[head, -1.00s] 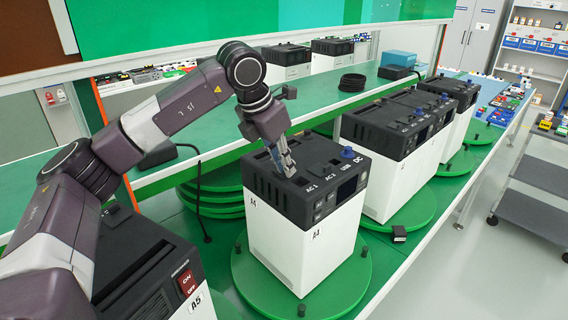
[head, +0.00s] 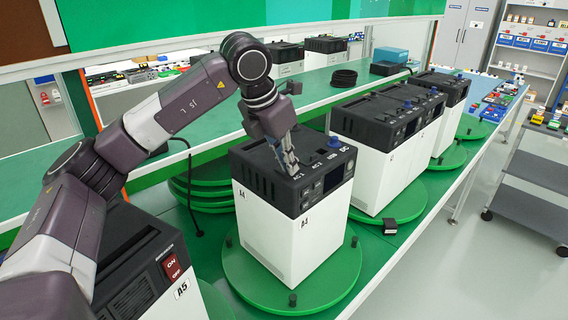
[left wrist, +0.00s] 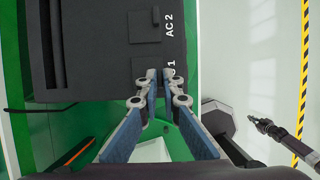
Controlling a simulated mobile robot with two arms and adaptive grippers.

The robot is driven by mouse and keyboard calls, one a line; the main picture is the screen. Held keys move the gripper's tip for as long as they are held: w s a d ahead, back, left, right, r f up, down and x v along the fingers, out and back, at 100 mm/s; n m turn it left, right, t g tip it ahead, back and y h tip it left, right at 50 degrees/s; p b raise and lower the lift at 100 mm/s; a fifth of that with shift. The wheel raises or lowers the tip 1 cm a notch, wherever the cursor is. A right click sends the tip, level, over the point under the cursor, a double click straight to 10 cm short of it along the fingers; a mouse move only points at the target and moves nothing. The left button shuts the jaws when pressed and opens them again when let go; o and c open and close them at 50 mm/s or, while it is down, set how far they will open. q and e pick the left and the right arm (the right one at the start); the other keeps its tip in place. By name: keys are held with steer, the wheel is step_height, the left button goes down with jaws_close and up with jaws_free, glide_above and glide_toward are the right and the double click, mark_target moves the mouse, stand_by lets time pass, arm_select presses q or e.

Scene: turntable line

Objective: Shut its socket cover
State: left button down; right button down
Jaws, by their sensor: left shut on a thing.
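A white power unit with a black top (head: 300,225) stands on a green turntable (head: 335,285) in the head view. Its top edge reads AC 1, AC 2, USB and DC. My left gripper (head: 289,165) points down at the AC 1 place. In the left wrist view its fingertips (left wrist: 160,82) are close together beside the AC 1 label, shut on what seems the AC 1 socket cover (left wrist: 144,65). The fingers hide most of it, so its angle is unclear. The AC 2 cover (left wrist: 145,26) lies flat.
A unit with a red switch (head: 172,268) stands at the near left. More units (head: 380,150) stand to the right along the line. A black cable coil (head: 344,78) lies on the back shelf.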

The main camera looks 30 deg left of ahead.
arm_select(q)
steer(key=shift+d, duration=0.15)
steer(key=shift+a, duration=0.2)
steer(key=c, duration=2.3)
jaws_free()
steer(key=shift+s, duration=0.15)
steer(key=shift+c, duration=0.2)
steer(key=shift+o, duration=1.1)
steer(key=shift+d, duration=0.25)
steer(key=shift+a+r, duration=0.15)
steer(key=shift+a, duration=0.05)
steer(key=v, duration=1.1)
steer(key=shift+s+r, duration=0.2)
steer(key=shift+r, duration=0.15)
arm_select(e)
steer(key=shift+a+r, duration=0.1)
steer(key=shift+a, duration=0.25)
